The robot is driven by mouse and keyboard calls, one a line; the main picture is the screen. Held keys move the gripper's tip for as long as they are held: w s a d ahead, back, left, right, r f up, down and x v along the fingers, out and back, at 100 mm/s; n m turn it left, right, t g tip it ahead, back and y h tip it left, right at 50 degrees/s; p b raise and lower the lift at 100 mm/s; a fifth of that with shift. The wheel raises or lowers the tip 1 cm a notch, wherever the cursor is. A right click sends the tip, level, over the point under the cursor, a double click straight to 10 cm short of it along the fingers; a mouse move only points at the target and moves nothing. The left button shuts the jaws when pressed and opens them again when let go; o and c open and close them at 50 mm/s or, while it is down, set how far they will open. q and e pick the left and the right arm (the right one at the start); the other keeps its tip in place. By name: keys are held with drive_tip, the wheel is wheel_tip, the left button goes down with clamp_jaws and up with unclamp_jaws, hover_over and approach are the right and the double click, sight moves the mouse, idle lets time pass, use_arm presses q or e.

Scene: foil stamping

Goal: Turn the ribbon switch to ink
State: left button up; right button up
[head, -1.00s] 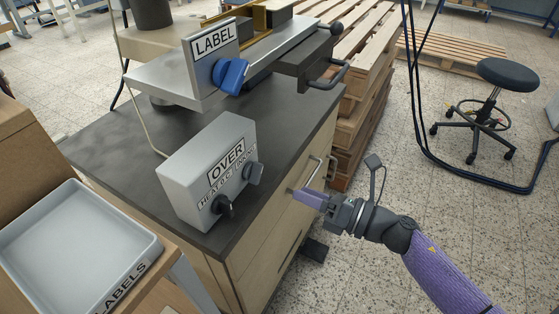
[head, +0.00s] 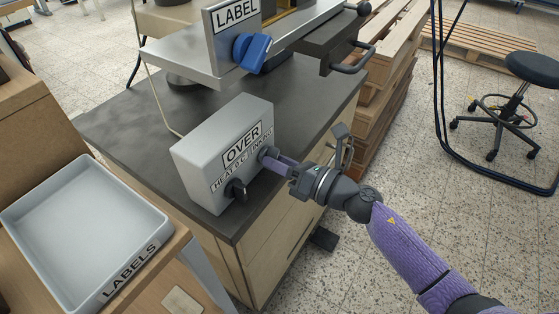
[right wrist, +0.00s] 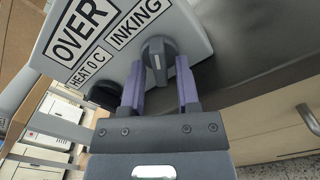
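A grey control box (head: 205,165) stands on the dark worktop, with labels reading OVER, HEAT 0 C and INKING. The grey knob beside the INKING label (right wrist: 158,58) shows in the right wrist view, with a light mark on its face; in the head view it is partly hidden by my fingers. My right gripper (head: 277,164) is at this knob. In the right wrist view its two purple fingers (right wrist: 159,88) are apart, one on each side of the knob's lower part, with gaps visible. My left gripper is not in view.
A black knob (head: 236,190) sits on the same box near the HEAT label. A blue knob (head: 252,53) is on the LABEL plate behind. A LABELS tray (head: 85,225) stands at left. Pallets (head: 375,105) and a stool (head: 530,70) are at right.

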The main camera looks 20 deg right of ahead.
clamp_jaws()
